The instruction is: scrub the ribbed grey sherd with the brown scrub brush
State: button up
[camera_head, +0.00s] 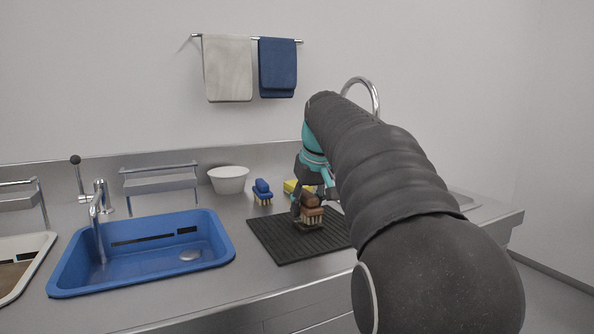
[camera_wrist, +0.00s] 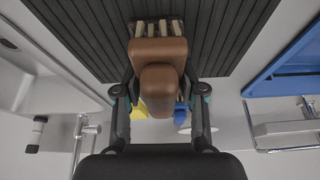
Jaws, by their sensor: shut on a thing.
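The brown scrub brush (camera_head: 312,216) is held in my gripper (camera_head: 314,201) over the black ribbed mat (camera_head: 275,238), with its pale bristles pointing down. In the wrist view the brush (camera_wrist: 160,50) sits between the two fingers of my gripper (camera_wrist: 160,88), and its bristle tufts reach toward the mat (camera_wrist: 100,30). A dark patch shows right under the bristles in the head view; I cannot tell whether it is the ribbed grey sherd or only mat and shadow. I cannot clearly make out the sherd in either view.
A blue tub (camera_head: 140,277) with a tap over it lies left of the mat. A white-rimmed tray (camera_head: 42,262) is at far left. My arm hides the right side.

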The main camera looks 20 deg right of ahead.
jog(key=shift+a, duration=0.8)
jog(key=shift+d, duration=1.75)
jog(key=shift+d+f+b, duration=0.1)
jog(key=shift+b, duration=0.25)
jog(key=shift+a+b, duration=0.7)
jog(key=shift+a, duration=1.15)
jog(key=shift+d, duration=1.8)
jog(key=shift+a, duration=1.75)
jog(key=shift+d+p, duration=0.85)
jog(key=shift+d, duration=0.95)
jog(key=shift+a, duration=1.8)
jog(key=shift+d+p, duration=0.35)
jog(key=shift+d, duration=1.35)
jog(key=shift+a, duration=1.7)
jog(key=shift+a+r, duration=0.2)
jog(key=shift+s+r, duration=0.1)
jog(key=shift+r, duration=3.85)
